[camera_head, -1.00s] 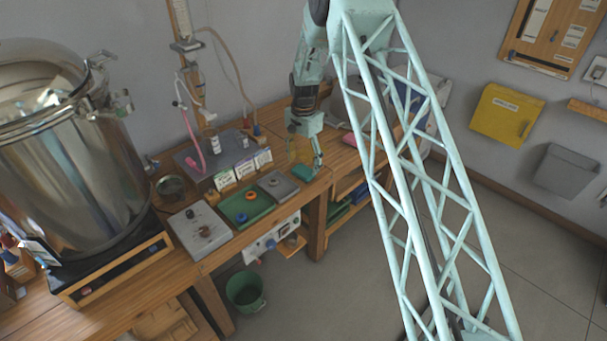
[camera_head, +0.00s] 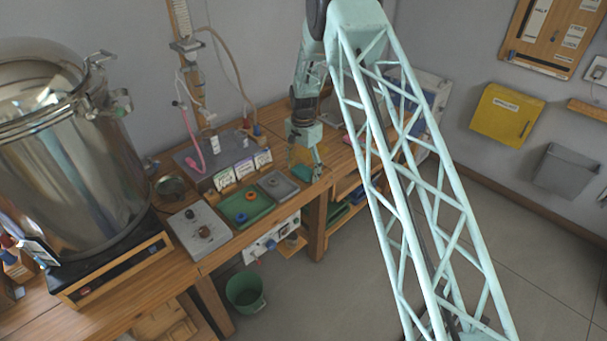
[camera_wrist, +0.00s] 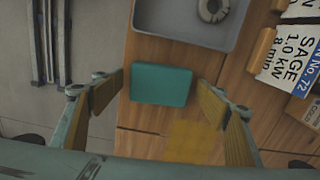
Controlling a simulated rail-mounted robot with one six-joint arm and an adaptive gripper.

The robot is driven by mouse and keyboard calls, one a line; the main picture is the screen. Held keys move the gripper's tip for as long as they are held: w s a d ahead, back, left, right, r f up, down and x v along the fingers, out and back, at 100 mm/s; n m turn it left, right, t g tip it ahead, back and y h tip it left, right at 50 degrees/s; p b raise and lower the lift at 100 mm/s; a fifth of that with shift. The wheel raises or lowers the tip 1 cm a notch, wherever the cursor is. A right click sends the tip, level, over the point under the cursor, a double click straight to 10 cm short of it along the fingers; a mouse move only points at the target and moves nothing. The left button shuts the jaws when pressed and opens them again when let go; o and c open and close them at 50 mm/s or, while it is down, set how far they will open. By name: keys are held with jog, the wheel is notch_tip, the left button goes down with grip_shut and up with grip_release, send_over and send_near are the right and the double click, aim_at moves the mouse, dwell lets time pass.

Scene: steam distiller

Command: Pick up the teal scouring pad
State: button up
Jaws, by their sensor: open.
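The teal scouring pad (camera_wrist: 161,85) lies flat on the wooden bench top in the wrist view. It also shows in the head view as a small teal block (camera_head: 303,174) near the bench's front edge. My gripper (camera_wrist: 162,92) is open, with one finger to the left of the pad and one to the right. Both fingers stand apart from the pad, with gaps on each side. In the head view my gripper (camera_head: 316,172) points down at the pad. Its height above the bench is hard to judge.
A grey tray (camera_wrist: 150,20) with a grey ring in it sits just beyond the pad. Label cards (camera_wrist: 283,62) stand to the right. A yellow translucent patch (camera_wrist: 192,142) lies near the pad. The bench edge drops to the floor at the left.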

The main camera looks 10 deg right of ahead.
aim_at(304, 170)
jog(key=c, duration=0.8)
jog(key=shift+r, duration=0.1)
jog(key=shift+r, duration=1.75)
jog(key=s+a, duration=0.1)
jog(key=s, duration=0.4)
jog(key=s+a+r, duration=0.1)
jog(key=s+a, duration=0.1)
jog(key=s, duration=0.3)
jog(key=s+a, duration=0.1)
jog(key=s, duration=0.4)
jog(key=shift+s+a+r+p, duration=0.15)
jog(key=shift+a+p, duration=0.25)
jog(key=shift+c, duration=0.4)
